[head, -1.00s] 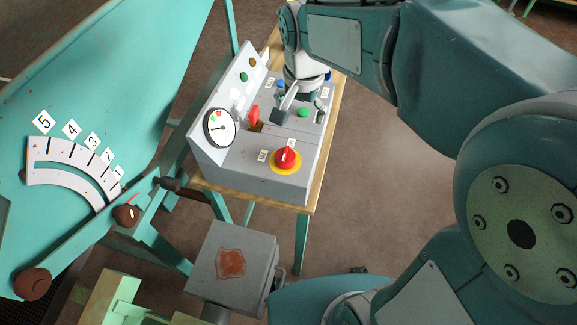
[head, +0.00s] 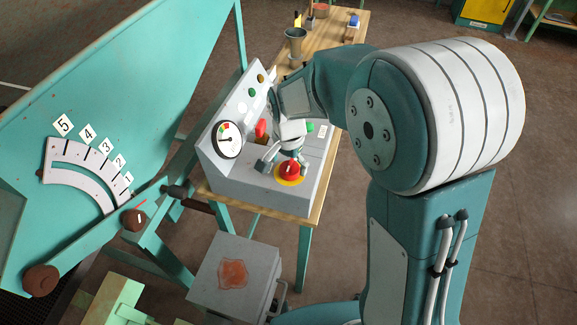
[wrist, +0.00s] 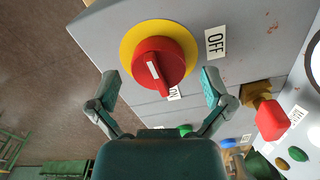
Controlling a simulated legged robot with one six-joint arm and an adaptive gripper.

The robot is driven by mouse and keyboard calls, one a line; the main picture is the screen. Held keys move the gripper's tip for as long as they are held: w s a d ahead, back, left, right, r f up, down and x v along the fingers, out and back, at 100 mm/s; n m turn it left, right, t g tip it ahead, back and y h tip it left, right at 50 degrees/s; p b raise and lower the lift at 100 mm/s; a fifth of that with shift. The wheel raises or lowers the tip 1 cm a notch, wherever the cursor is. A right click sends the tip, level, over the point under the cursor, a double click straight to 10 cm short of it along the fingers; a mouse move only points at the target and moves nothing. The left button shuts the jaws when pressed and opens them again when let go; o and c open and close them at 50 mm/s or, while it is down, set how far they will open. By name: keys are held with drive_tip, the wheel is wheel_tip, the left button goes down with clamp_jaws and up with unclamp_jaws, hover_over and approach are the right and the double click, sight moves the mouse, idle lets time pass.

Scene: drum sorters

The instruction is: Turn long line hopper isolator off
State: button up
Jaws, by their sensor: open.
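A red rotary isolator knob (wrist: 158,62) on a yellow disc sits on the grey control box (head: 245,183). In the head view the knob (head: 290,170) is at the box's front. In the wrist view an "OFF" label (wrist: 216,42) is to its right, and an "ON" label (wrist: 174,93) lies below it. The knob's ridge slants down toward "ON". My gripper (wrist: 160,88) is open, its fingers apart on either side of the knob's lower part. I cannot tell whether they touch it.
A second red switch (wrist: 271,118) on a yellowish base is close to the right finger. A gauge (head: 228,139), coloured buttons and lamps sit on the box. A metal cup (head: 296,42) stands on the bench behind. A teal machine fills the left.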

drive_tip(key=shift+f, duration=0.6)
drive_tip(key=shift+c, duration=0.3)
drive_tip(key=c, duration=1)
